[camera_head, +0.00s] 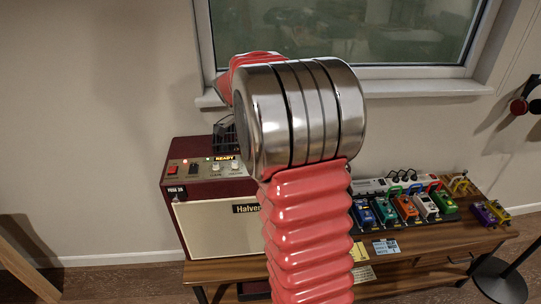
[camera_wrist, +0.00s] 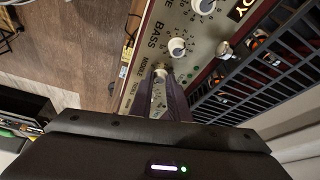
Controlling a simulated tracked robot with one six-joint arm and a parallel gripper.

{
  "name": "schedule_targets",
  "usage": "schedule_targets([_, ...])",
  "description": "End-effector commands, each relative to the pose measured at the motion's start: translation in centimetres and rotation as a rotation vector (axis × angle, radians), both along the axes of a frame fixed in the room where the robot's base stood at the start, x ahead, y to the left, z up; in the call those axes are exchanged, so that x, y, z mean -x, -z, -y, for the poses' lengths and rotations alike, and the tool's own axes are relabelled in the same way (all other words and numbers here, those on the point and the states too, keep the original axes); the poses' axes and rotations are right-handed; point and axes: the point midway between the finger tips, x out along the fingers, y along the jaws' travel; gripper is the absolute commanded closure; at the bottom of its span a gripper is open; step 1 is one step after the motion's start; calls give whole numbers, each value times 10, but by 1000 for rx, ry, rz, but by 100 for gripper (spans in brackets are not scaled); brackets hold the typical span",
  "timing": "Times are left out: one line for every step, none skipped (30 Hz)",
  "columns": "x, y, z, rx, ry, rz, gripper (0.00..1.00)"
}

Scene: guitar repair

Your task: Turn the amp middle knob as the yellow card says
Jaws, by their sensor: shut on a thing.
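The dark red amp (camera_head: 182,222) stands on the wooden bench in the head view, with a cream front. Its control panel fills the top of the wrist view. My gripper (camera_wrist: 159,80) is in the wrist view, its two fingers shut on the middle knob (camera_wrist: 160,71), which shows only in part between the tips. The small label beside it seems to read MIDDLE. The white bass knob (camera_wrist: 177,47) is just beyond, apart from the fingers. In the head view my arm hides the gripper and this knob. A small yellow card (camera_head: 358,250) lies on the bench; its writing is unreadable.
Another white knob (camera_wrist: 201,6) is further along the panel. A dark grille (camera_wrist: 262,70) lies right of the panel. A blue-and-white card (camera_head: 386,247) lies near the yellow one. A row of coloured pedals (camera_head: 406,208) stands right of the amp. A window is behind.

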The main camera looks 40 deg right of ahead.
Motion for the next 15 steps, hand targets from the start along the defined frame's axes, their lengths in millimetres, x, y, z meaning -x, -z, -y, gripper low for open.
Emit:
schedule_targets([-1, 1, -2, -4, -1, 2, 100])
schedule_targets([-1, 1, -2, -4, -1, 2, 100])
schedule_targets([-1, 1, -2, -4, -1, 2, 100])
schedule_targets([-1, 1, -2, -4, -1, 2, 100])
schedule_targets([-1, 1, -2, -5, -1, 2, 83])
schedule_targets([-1, 1, -2, -4, -1, 2, 80])
schedule_targets([-1, 1, -2, -4, -1, 2, 78])
schedule_targets([-1, 1, -2, -4, -1, 2, 76])
schedule_targets([-1, 1, -1, -3, -1, 2, 73])
schedule_targets([-1, 0, -1, -3, -1, 2, 71])
schedule_targets([0, 0, -1, -3, -1, 2, 69])
schedule_targets([0, 0, -1, -2, -1, 1, 66])
schedule_targets([0, 0, -1, -2, -1, 1, 65])
schedule_targets([0, 0, -1, -2, -1, 1, 65])
schedule_targets([0, 0, -1, -2, -1, 1, 65])
